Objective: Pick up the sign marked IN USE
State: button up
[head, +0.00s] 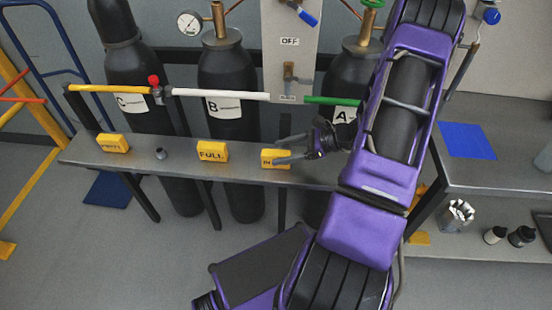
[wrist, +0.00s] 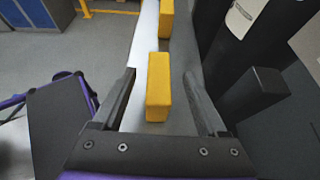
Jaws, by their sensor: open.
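The yellow sign (head: 267,155) at the right of the shelf row shows the letters IN; the rest of its text is covered by a finger of my gripper. My gripper (head: 278,149) reaches in from the right at the sign, open. In the wrist view my gripper (wrist: 159,75) has one finger on each side of a yellow block, the sign (wrist: 158,90), with a gap on both sides. Contact with the fingers is not visible. The sign stands on the grey shelf (head: 180,167).
A yellow FULL sign (head: 212,151), a small metal piece (head: 161,153) and another yellow sign (head: 113,143) stand further left on the shelf. Dark gas cylinders (head: 228,90) stand behind it. A bar with yellow, white (head: 220,94) and green sections runs above the shelf.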

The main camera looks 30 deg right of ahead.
aim_at(267, 156)
jog(key=shift+x, duration=2.75)
jog(key=shift+s+f, duration=0.1)
jog(key=shift+f, duration=0.05)
jog(key=shift+c, duration=0.2)
grip_shut()
